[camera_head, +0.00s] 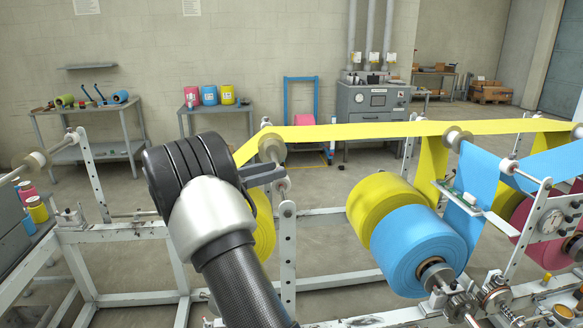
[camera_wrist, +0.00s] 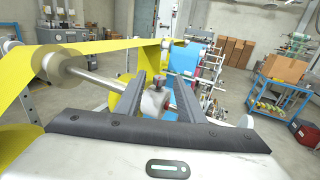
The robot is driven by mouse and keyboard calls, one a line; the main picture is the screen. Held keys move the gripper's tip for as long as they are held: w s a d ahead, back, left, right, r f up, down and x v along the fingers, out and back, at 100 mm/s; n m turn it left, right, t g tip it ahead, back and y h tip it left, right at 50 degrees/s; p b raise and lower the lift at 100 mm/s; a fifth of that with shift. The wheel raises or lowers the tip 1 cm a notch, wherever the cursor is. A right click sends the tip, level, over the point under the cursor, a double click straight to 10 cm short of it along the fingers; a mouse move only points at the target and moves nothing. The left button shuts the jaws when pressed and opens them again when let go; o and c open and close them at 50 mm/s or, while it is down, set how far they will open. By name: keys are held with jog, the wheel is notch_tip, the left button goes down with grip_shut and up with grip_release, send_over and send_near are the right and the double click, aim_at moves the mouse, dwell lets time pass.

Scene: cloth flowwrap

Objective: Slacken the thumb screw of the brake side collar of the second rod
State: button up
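In the wrist view a metal collar (camera_wrist: 154,103) sits on a steel rod (camera_wrist: 98,83), with a small dark-topped thumb screw (camera_wrist: 158,82) standing up from it. My gripper (camera_wrist: 162,78) is open, one finger on each side of the collar and screw. Gaps show beside the screw; whether a finger touches the collar is unclear. A pale flanged roller (camera_wrist: 58,66) carrying yellow film (camera_wrist: 105,48) is left of the collar on the rod. In the head view my gripper (camera_head: 265,174) is beside the roller (camera_head: 271,148); my wrist hides much of the rod there, and the screw cannot be made out.
The yellow film (camera_head: 350,131) runs right from the roller above the white frame (camera_head: 288,255). Yellow (camera_head: 378,201) and blue (camera_head: 415,250) rolls stand right of my arm. An upright post (camera_head: 287,240) is close to my gripper. Open floor lies behind.

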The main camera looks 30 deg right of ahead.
jog(key=d, duration=0.7)
jog(key=shift+s, duration=0.15)
grip_shut()
